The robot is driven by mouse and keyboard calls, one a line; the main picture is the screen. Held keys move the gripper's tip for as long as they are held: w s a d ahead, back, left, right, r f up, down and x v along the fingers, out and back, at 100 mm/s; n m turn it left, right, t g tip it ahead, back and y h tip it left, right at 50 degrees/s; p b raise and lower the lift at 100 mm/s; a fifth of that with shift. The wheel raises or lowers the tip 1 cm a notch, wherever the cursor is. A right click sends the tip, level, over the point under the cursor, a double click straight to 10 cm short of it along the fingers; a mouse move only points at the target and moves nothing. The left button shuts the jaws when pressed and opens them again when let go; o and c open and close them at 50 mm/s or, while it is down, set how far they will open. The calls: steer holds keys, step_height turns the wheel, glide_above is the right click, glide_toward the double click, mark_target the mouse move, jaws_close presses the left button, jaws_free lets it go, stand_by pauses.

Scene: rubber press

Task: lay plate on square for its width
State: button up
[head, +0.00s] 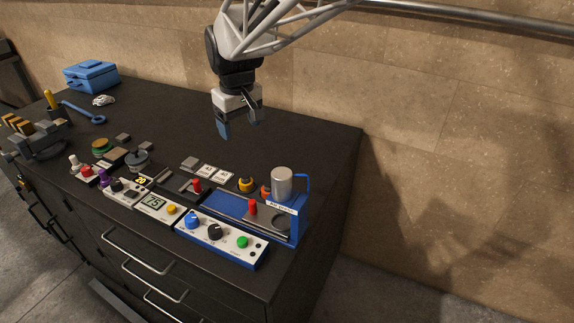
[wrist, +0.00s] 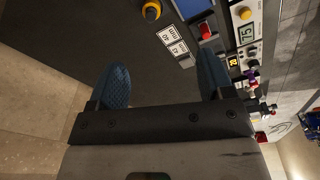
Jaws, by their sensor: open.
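My gripper (head: 240,122) is open and empty, high above the back of the dark bench. Its two blue fingers also show in the wrist view (wrist: 163,78), with only bare bench between them. Two white-bordered squares (head: 215,173) lie side by side on the bench, in front of and below the gripper; they also show in the wrist view (wrist: 173,40). Their marks are too small to read. A flat grey plate (head: 189,163) lies just left of them. Other small flat pieces lie further left, one dark grey (head: 123,138) and one brownish (head: 115,155); I cannot tell which plate is meant.
A blue press (head: 291,230) with a metal cylinder stands at the right front, beside a control box (head: 220,238). A blue toolbox (head: 91,76) stands far left. The bench's back right is clear.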

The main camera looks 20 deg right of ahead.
steer(key=s+d+f+m, duration=0.1)
steer(key=s+d, duration=0.1)
steer(key=s, duration=0.7)
steer(key=s+d+f+m, duration=0.1)
steer(key=s+d+m, duration=0.1)
steer(key=s, duration=0.7)
steer(key=s+d+f+m+t, duration=0.1)
steer(key=s+d, duration=0.3)
steer(key=s, duration=0.5)
steer(key=shift+s+f+m, duration=0.2)
steer(key=shift+f+m, duration=0.05)
steer(key=shift+m, duration=0.05)
